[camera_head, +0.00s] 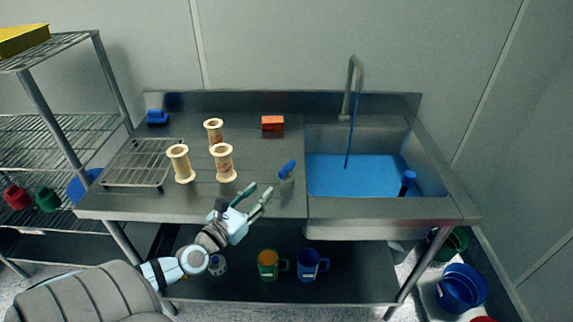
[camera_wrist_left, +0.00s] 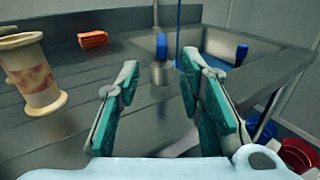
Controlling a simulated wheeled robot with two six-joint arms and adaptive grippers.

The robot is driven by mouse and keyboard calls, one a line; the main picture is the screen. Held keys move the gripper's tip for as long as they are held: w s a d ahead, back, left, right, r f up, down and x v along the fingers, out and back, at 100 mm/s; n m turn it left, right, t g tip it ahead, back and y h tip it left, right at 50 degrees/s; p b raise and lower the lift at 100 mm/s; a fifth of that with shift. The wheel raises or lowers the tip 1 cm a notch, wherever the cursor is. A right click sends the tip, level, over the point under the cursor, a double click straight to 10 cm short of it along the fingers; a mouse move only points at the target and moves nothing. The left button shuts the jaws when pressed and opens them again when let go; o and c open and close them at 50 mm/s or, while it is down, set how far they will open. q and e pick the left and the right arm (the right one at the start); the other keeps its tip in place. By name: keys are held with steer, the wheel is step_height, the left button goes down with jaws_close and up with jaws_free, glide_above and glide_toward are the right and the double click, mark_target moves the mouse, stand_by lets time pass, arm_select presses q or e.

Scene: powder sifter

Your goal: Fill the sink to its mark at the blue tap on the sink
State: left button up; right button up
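The sink (camera_head: 432,178) holds blue water (camera_head: 345,172) over its floor, below the rim. A thin blue stream (camera_head: 349,140) falls from the grey spout (camera_head: 353,75) into it. A blue-topped post (camera_head: 407,179) stands at the basin's right. My left gripper (camera_head: 260,192) is open and empty, in front of the tap, apart from it. No fill mark is clear. My right gripper is not seen.
Several cream spools (camera_head: 223,163) and an orange block (camera_head: 272,123) stand left of the tap. A wire rack (camera_head: 138,166) and a blue item (camera_head: 157,117) lie further left. Mugs (camera_head: 308,264) stand on the lower shelf. Blue containers (camera_head: 461,287) sit on the floor at right.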

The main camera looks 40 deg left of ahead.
mark_target(287, 166)
arm_select(q)
steer(key=w, duration=0.4)
steer(key=w+b, duration=0.1)
steer(key=w, duration=0.4)
steer(key=w+a, duration=0.1)
steer(key=w, duration=0.3)
steer(key=shift+w, duration=0.35)
steer(key=shift+r, duration=0.1)
jaws_close()
